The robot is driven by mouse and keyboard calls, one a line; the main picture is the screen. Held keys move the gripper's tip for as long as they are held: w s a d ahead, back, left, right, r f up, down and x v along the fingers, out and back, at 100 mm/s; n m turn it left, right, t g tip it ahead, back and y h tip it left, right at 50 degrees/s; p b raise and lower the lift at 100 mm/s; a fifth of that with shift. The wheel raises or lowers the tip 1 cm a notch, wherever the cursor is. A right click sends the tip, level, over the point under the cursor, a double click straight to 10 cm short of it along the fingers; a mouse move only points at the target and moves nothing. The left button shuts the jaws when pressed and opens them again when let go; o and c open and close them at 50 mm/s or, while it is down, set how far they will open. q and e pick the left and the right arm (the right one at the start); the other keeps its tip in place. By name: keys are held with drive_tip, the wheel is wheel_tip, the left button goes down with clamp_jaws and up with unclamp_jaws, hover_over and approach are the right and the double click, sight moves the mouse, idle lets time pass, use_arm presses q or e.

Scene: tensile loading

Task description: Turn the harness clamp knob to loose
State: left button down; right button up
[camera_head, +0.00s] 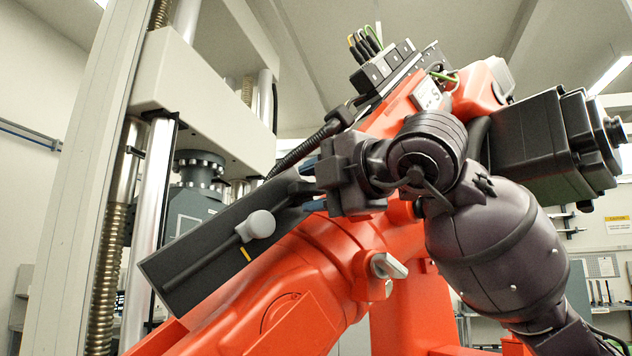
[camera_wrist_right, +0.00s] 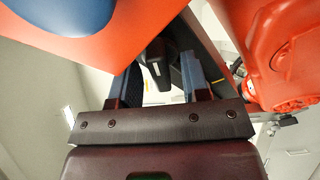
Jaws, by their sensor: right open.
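My right gripper (camera_head: 304,188) is open in the head view, its fingers pointing left over a long dark panel (camera_head: 190,262). In the right wrist view, the two blue-padded fingers of the right gripper (camera_wrist_right: 160,80) stand apart. A dark knob-like part (camera_wrist_right: 155,52) with a white mark shows in the gap between them; I cannot tell whether they touch it. A grey winged knob (camera_head: 388,266) sits on the orange machine arm below the gripper. I cannot tell which is the clamp knob. My left gripper is not in view.
The large orange arm (camera_head: 310,262) fills the middle, close to my gripper. A dark ribbed hose (camera_head: 298,151) runs above the panel. A testing frame with a pale crossbeam (camera_head: 200,105) stands at left. Orange surfaces crowd both sides of the wrist view.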

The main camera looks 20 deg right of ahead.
drive_tip(key=shift+w, duration=0.1)
drive_tip(key=shift+c, duration=0.3)
clamp_jaws()
